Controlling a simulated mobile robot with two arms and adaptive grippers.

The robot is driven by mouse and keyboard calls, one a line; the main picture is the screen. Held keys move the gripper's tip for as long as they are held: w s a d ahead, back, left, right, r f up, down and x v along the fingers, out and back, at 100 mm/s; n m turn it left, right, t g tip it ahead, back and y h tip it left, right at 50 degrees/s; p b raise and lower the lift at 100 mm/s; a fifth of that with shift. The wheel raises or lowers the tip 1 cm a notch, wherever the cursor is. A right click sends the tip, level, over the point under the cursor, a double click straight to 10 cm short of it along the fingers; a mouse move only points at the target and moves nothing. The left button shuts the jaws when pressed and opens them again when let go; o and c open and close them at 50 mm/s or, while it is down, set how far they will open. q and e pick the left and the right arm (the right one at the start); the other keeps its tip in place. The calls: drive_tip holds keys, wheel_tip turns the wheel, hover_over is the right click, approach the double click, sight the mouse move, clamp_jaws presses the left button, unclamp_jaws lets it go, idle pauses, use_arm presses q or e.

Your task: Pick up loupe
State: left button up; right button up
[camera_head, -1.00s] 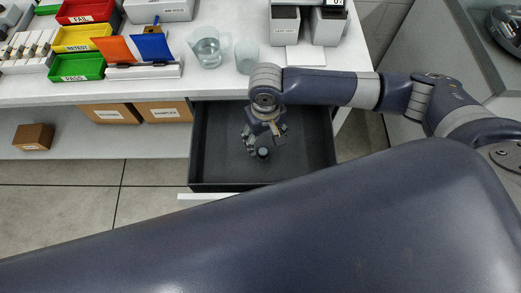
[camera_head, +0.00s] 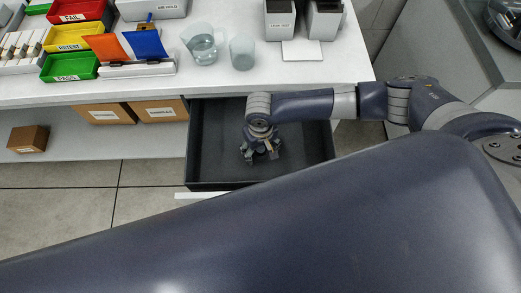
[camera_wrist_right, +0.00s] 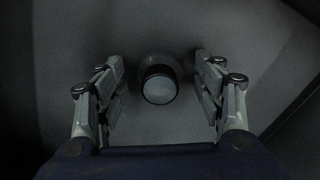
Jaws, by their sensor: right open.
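The loupe (camera_wrist_right: 160,84) is a small dark cylinder with a pale, glassy round top. It stands on the floor of the open dark drawer (camera_head: 215,140). In the right wrist view it sits between the two fingers of my right gripper (camera_wrist_right: 160,85), with a gap on each side. My right gripper also shows in the head view (camera_head: 261,157), pointing down inside the drawer and hiding the loupe there. It is open and empty. My left gripper is not in view.
The drawer walls surround my right gripper. The white counter (camera_head: 350,65) is above the drawer, with a beaker (camera_head: 203,45), a cup (camera_head: 242,54) and coloured bins (camera_head: 70,67). Cardboard boxes (camera_head: 107,112) stand on the shelf at left. My own body covers the lower foreground.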

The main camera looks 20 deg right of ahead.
drive_tip(key=c, duration=1.2)
drive_tip(key=shift+o, duration=0.2)
